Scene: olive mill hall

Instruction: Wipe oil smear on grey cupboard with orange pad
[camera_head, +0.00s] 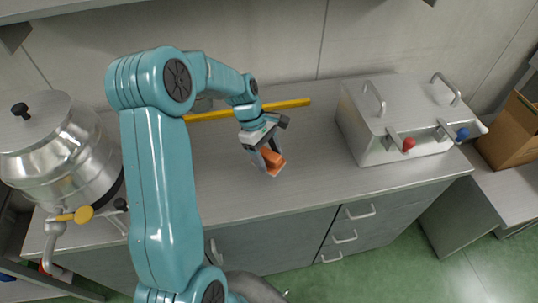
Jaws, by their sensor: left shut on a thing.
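My left gripper (269,161) is shut on the orange pad (272,160). It holds the pad over the front part of the grey worktop; I cannot tell whether the pad touches the surface. The grey cupboard (292,241) stands below the worktop, with drawers and pale handles at its right. My left arm covers part of the cupboard front. I cannot make out an oil smear on the parts that show. My right gripper is not in view.
A steel vessel (62,150) with a yellow-handled tap stands at the left. A steel box (395,120) with red and blue knobs sits on the worktop (310,170) at the right. A yellow bar (285,104) lies behind my gripper. A cardboard box (508,132) is at the far right.

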